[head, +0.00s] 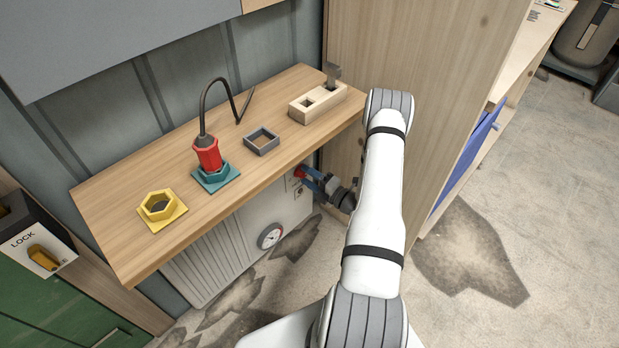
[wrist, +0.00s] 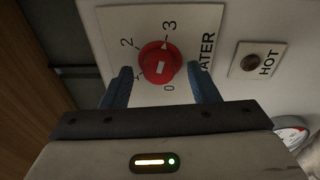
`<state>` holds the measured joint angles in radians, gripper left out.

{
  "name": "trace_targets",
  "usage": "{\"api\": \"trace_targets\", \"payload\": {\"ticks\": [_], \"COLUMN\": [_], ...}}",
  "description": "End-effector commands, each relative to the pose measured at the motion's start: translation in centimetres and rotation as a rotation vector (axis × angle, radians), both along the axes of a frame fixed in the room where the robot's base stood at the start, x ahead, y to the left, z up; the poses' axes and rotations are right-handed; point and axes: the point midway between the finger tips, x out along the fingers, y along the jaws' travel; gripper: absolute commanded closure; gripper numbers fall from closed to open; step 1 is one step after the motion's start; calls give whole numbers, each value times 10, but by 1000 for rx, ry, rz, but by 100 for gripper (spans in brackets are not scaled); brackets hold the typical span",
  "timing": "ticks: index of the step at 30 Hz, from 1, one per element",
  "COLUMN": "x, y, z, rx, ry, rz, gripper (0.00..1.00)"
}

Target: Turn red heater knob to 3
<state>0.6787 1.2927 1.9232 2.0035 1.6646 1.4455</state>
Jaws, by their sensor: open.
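The red heater knob (wrist: 160,62) sits on a white dial plate (wrist: 112,22) marked 0, 2 and 3 in the wrist view. A small white pointer on the knob's upper edge faces roughly toward the 3. My gripper (wrist: 160,68) is open, with one blue finger on each side of the knob. Gaps show between the fingers and the knob, and I cannot tell whether either touches. In the head view the knob (head: 299,172) shows as a red patch under the shelf edge, partly hidden by my gripper (head: 310,178).
A HOT indicator plate (wrist: 258,60) is right of the dial. The white heater (head: 235,240) with a round gauge (head: 271,236) stands below the wooden shelf (head: 120,245). A tall wooden panel (head: 400,60) rises close beside my arm. Open floor lies at the lower right.

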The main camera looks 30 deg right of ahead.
Motion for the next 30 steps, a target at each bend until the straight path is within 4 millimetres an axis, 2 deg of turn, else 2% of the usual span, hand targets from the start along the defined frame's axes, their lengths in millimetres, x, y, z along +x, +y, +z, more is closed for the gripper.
{"api": "trace_targets", "payload": {"ticks": [5, 18, 30], "x": [-5, -64, -70], "y": [-4, -32, -34], "z": [0, -4, -5], "rx": [0, 0, 0], "ry": [0, 1, 0], "rz": [-3, -3, 1], "gripper": [46, 46, 46]}}
